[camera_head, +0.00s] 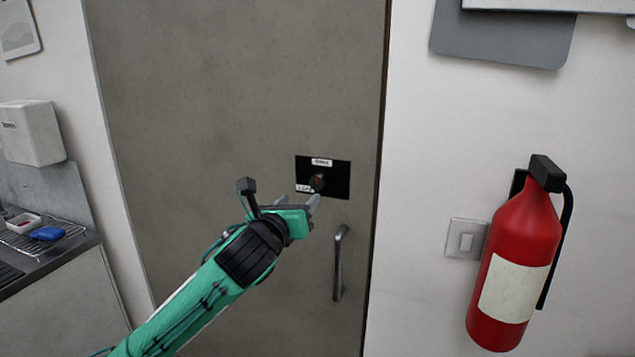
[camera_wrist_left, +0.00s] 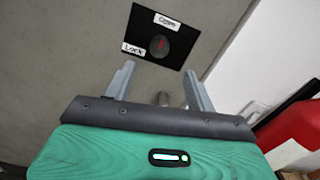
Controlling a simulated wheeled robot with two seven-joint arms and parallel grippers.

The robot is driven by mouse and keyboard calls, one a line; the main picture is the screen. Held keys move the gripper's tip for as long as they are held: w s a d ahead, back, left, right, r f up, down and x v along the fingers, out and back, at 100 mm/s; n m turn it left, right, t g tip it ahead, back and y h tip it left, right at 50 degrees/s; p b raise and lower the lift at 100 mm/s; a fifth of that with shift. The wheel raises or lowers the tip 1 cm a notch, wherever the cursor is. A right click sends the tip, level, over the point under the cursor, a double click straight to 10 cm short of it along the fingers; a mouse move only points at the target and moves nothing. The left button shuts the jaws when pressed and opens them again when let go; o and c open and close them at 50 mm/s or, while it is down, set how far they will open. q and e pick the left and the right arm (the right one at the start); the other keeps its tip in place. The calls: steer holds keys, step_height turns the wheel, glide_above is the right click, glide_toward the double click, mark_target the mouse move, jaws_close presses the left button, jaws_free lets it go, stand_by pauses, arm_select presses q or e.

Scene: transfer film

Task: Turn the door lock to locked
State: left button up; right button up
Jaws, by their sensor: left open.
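The grey door (camera_head: 230,80) carries a black lock plate (camera_head: 338,181) with a round dark knob (camera_head: 317,182) that has a red mark. In the left wrist view the knob (camera_wrist_left: 157,46) sits on the plate (camera_wrist_left: 184,52), with an "Open" label (camera_wrist_left: 167,21) above it and a "Lock" label (camera_wrist_left: 133,49) to its left. The red mark points nearer to "Open" than to "Lock". My left gripper (camera_head: 312,204) is open just in front of the plate's lower edge. Its fingers show apart in the wrist view (camera_wrist_left: 160,84), with nothing between them, short of the knob. My right gripper is not in view.
A metal door handle (camera_head: 338,262) is below the plate. To the right are a light switch (camera_head: 466,240) and a red fire extinguisher (camera_head: 515,262) on the white wall. A counter (camera_head: 62,265) stands at the left.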

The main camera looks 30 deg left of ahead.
mark_target(316, 183)
arm_select(q)
steer(key=p+x, duration=0.2)
steer(key=x, duration=0.7)
steer(key=shift+w, duration=0.3)
steer(key=shift+w+a, duration=0.15)
steer(key=shift+w, duration=0.5)
steer(key=shift+c, duration=0.5)
steer(key=c, duration=0.9)
